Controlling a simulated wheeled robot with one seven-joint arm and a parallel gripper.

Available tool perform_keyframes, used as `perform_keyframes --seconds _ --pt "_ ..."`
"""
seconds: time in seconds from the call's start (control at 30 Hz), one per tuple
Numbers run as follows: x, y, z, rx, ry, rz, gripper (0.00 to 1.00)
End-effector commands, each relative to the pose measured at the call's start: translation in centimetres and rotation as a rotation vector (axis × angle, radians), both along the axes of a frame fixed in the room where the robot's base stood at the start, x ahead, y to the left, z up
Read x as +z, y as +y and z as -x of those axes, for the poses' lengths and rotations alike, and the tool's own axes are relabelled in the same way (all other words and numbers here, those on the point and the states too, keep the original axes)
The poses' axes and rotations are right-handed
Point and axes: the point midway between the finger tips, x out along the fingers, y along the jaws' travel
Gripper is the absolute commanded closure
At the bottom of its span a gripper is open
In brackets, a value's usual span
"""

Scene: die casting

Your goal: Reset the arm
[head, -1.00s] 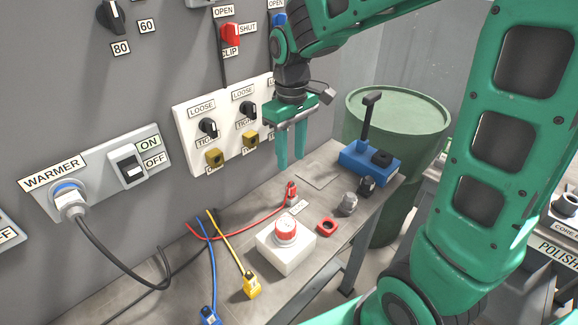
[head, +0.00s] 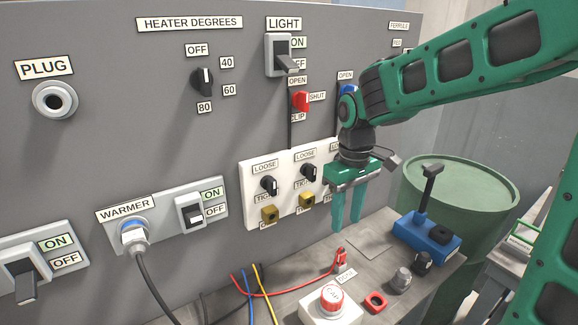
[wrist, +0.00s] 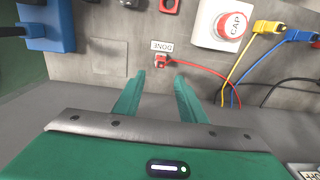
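My gripper (head: 348,206) points down in the head view, above the back part of the bench and in front of the white panel with knobs. Its two green fingers are apart with nothing between them. The wrist view also shows the open fingers (wrist: 160,82), with bare grey surface between them. The red connector (wrist: 162,60) lies on the bench beyond the fingertips, beside a label that appears to read DONE. My green arm reaches in from the right in the head view.
The white box with a red cap (head: 331,300) stands on the bench, near a red ring (head: 376,302). A blue block with a black handle (head: 428,234) sits at the bench's right end. A green drum (head: 468,190) stands behind it. Cables lie at the front left.

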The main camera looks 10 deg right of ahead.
Motion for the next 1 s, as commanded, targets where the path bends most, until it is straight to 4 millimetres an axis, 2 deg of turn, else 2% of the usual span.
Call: perform_keyframes --seconds 0.07,0.17,0.3,0.5,0.6,0.73,0.83,1.0 --pt "0.2 -1.1 0.6 -0.035 -0.003 0.003 0.63" --pt "0.6 -3.8 2.4 -0.127 -0.006 0.013 0.63" --pt "1.1 -8.9 6.9 -0.328 -0.009 0.024 0.63" --pt "0.8 -14.3 14.5 -0.629 -0.008 0.022 0.63" --pt "0.3 -15.8 18.1 -0.758 -0.003 0.015 0.63" --pt "-0.4 -16.8 21.3 -0.878 0.002 0.003 0.63" --pt "-0.7 -17.1 22.7 -0.930 0.005 -0.004 0.63" --pt "-0.9 -17.2 23.4 -0.955 0.007 -0.007 0.63"
